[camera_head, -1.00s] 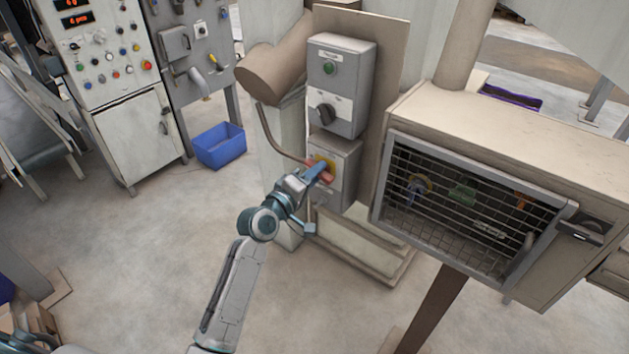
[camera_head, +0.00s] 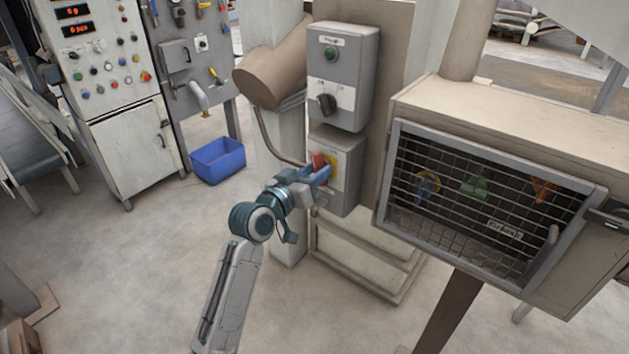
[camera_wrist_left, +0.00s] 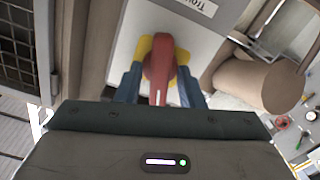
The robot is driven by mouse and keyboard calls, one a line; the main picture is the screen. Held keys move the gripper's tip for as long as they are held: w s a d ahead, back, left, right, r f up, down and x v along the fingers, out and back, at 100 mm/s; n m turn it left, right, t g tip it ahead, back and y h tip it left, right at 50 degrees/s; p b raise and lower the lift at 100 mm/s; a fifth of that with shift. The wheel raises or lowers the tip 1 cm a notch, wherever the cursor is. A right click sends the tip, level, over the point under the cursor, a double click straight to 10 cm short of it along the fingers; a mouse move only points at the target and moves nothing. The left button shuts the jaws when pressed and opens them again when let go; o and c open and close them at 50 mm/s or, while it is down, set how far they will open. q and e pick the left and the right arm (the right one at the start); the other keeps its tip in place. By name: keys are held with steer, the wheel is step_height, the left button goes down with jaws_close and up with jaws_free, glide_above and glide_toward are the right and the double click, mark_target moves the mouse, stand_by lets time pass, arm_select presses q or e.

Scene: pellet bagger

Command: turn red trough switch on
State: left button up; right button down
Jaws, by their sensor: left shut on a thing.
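The red trough switch (camera_head: 319,161) is a red rotary handle on a yellow plate, on the front of the lower grey box on the post. My left gripper (camera_head: 322,174) is at this box with its blue fingers around the handle. In the left wrist view the red handle (camera_wrist_left: 159,72) stands upright in the picture between the two fingers (camera_wrist_left: 160,85), with the yellow plate (camera_wrist_left: 146,46) behind it. The gripper is shut on the handle. A label above it is partly cut off. My right gripper is not in view.
Above is a grey box (camera_head: 342,75) with a green button and black knob. A mesh-fronted cabinet (camera_head: 480,205) stands close on the right. A control panel (camera_head: 104,70) and blue bin (camera_head: 218,160) are at the left. The floor (camera_head: 130,270) in front is clear.

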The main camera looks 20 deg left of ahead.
arm_select(q)
steer(key=shift+m+b, duration=1)
steer(key=shift+m, duration=0.8)
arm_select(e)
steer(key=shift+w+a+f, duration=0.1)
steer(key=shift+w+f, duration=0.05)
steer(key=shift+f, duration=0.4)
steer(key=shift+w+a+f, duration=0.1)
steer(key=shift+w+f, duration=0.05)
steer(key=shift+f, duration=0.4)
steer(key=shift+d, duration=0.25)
arm_select(q)
steer(key=o, duration=0.6)
steer(key=b+v, duration=0.2)
steer(key=v, duration=0.8)
steer(key=shift+s+a, duration=0.15)
steer(key=shift+s, duration=0.25)
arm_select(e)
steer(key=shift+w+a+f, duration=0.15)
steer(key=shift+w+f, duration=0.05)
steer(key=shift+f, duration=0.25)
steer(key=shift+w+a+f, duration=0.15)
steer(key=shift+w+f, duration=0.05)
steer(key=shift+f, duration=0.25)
